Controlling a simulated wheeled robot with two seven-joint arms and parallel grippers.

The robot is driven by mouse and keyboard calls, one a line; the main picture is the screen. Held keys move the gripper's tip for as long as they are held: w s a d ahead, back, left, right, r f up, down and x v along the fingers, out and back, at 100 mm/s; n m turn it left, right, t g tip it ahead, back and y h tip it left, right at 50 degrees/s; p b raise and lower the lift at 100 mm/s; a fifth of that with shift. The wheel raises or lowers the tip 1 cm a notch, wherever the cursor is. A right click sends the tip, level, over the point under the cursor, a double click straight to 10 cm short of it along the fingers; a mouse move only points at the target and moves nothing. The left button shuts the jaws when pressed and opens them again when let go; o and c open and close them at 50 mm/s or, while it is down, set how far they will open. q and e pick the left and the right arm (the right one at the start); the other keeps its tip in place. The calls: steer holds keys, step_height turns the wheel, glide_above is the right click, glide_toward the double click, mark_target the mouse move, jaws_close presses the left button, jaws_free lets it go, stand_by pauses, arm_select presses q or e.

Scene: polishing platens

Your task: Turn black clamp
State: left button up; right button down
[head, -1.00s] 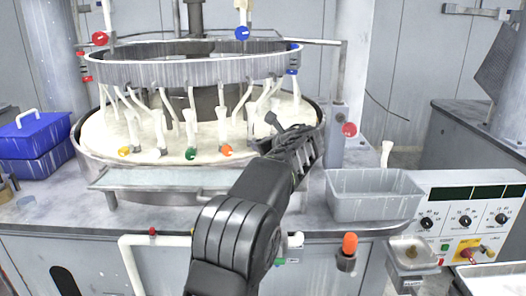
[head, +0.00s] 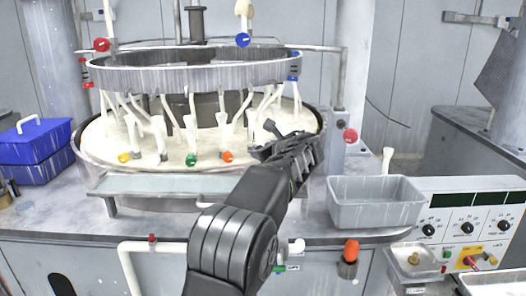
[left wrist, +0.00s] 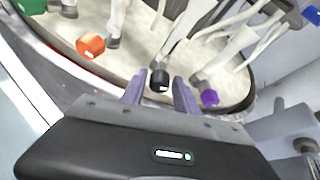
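The black clamp (left wrist: 160,79) shows as a short black knob with a pale end face at the near rim of the round basin, in the left wrist view. My left gripper (left wrist: 160,90) is open, with one finger on each side of the knob, close to it. I cannot tell whether either finger touches it. In the head view my left gripper (head: 256,150) reaches over the front right rim of the basin, and the black clamp is hidden or too small to make out there. My right gripper is not in view.
An orange clamp (left wrist: 90,45) lies left of the black one, and a purple clamp (left wrist: 209,97) lies close on its right. The round basin (head: 88,161) holds pale slurry under a raised metal ring (head: 180,73). A grey tray (head: 375,212) stands right of my arm.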

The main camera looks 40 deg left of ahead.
arm_select(q)
steer(key=b+v, duration=0.1)
steer(key=v, duration=0.6)
steer(key=shift+s+d, duration=0.15)
steer(key=shift+d, duration=0.15)
steer(key=shift+r, duration=0.1)
steer(key=shift+o, duration=1.4)
steer(key=w+g+p, duration=0.1)
steer(key=p, duration=0.1)
steer(key=w+m+y+p, duration=0.1)
steer(key=p, duration=0.2)
steer(key=shift+w+r+m+g+p, duration=0.3)
steer(key=shift+r+g, duration=0.1)
steer(key=m, duration=0.2)
steer(key=shift+s+f+m+g, duration=0.2)
steer(key=shift+f+m+g, duration=0.1)
steer(key=shift+f+g, duration=0.1)
